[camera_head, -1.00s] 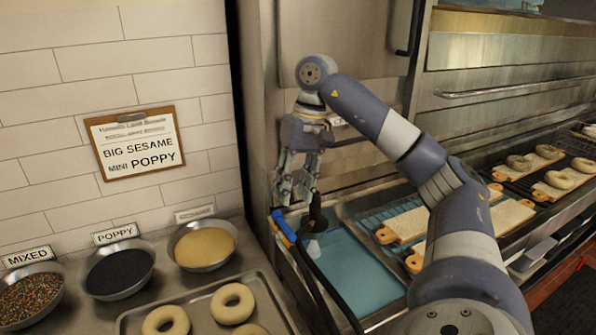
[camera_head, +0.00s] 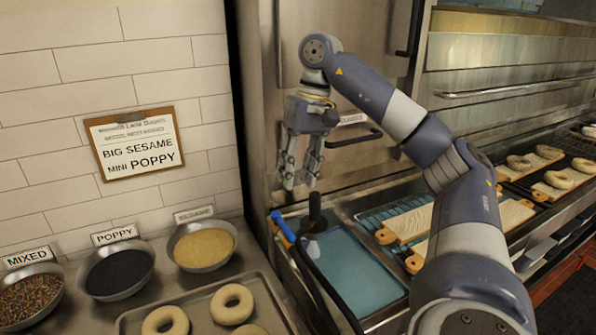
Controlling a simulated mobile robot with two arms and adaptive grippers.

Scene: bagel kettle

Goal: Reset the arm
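My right arm comes in from the lower right and bends at the top. Its gripper (camera_head: 301,181) points down in front of the metal oven front. The fingers are apart with nothing between them, so it is open. A black upright handle (camera_head: 315,212) stands just below the fingertips, with a visible gap. It stands at the blue-water basin (camera_head: 352,268). My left gripper is not in view.
Bowls of mixed seeds (camera_head: 30,292), poppy (camera_head: 118,271) and pale sesame (camera_head: 203,247) line the left counter. A tray (camera_head: 262,285) holds bagels. Wooden boards (camera_head: 407,222) lie right. A blue-ended hose (camera_head: 284,228) rises beside the basin. A clipboard (camera_head: 135,143) hangs on the wall.

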